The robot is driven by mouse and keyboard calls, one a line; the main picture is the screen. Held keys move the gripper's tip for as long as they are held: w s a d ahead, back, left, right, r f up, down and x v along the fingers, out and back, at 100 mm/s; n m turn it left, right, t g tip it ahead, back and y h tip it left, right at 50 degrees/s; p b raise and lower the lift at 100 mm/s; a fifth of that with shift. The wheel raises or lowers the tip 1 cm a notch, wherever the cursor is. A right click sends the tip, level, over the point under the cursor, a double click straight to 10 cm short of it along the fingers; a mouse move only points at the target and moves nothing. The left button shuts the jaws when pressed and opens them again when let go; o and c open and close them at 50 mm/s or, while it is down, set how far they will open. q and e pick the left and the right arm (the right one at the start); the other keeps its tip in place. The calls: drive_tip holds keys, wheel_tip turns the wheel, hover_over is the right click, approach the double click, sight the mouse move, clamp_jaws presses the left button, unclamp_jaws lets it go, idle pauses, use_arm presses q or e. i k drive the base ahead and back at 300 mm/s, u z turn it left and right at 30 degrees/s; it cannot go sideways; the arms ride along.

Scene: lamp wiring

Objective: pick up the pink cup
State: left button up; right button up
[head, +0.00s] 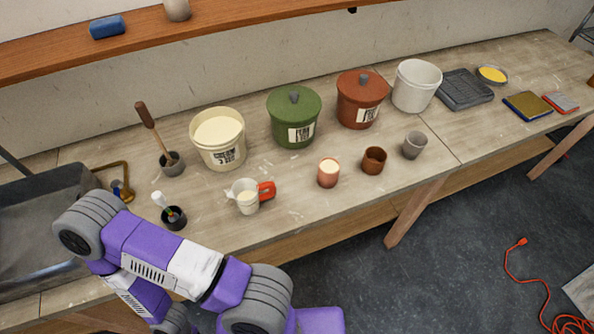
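The pink cup (328,173) stands upright near the front edge of the workbench, with a pale cream interior or filling. A brown cup (374,161) stands to its right, and a white jug (246,198) with a red part at its side stands to its left. A purple and grey arm of mine crosses the lower left of the head view, apart from the pink cup. No gripper fingers show, so neither gripper's state can be seen.
Behind the pink cup are a green lidded pot (293,120), a red lidded pot (361,102) and a cream bucket (219,140). A grey cup (414,145) stands right of the brown cup. An orange cord (511,262) lies on the floor.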

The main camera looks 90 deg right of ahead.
sight(329, 167)
drive_tip(key=k, duration=1.45)
drive_tip(key=z, duration=1.15)
